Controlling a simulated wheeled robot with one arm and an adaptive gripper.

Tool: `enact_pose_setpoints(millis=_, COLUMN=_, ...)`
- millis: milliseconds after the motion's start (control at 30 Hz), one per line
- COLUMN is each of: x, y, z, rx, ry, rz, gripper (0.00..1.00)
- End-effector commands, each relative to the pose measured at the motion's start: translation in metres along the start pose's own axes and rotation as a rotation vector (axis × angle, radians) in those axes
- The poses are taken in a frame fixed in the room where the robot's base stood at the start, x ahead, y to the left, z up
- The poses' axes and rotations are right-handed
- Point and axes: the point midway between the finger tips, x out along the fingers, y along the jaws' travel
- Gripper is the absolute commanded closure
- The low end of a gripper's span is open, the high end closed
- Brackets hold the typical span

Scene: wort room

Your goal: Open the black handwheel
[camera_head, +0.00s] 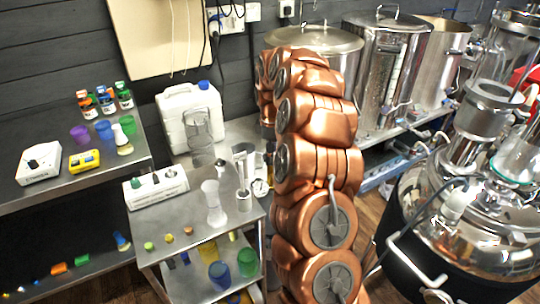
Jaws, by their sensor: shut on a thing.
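I cannot make out the black handwheel in this view; it may be hidden behind my copper-coloured arm or lie outside the picture. My arm rises through the middle of the picture and blocks part of the floor, the bench and the steel pots behind it. My gripper does not show, so I cannot see its fingers or what is between them.
A steel cart (170,221) with glassware stands left of my arm. A steel bench (137,157) with bottles is farther left. Steel pots (390,70) stand behind. A shiny vessel (490,240) with pipes fills the right. Wooden floor shows between.

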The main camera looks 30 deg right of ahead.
Motion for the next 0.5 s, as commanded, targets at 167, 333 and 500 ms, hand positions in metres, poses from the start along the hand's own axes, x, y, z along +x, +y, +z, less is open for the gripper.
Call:
enact_pose_setpoints(millis=167, x=0.0005, y=0.0001, z=-0.0021, rx=-0.167, ry=0.002, rz=0.002, gripper=0.8)
enact_pose_setpoints(millis=333, x=0.0002, y=-0.0003, z=-0.0022, rx=-0.329, ry=0.003, rz=0.001, gripper=0.8)
enact_pose_setpoints(millis=500, x=0.0002, y=-0.0005, z=-0.0021, rx=-0.49, ry=0.002, rz=0.0, gripper=0.8)
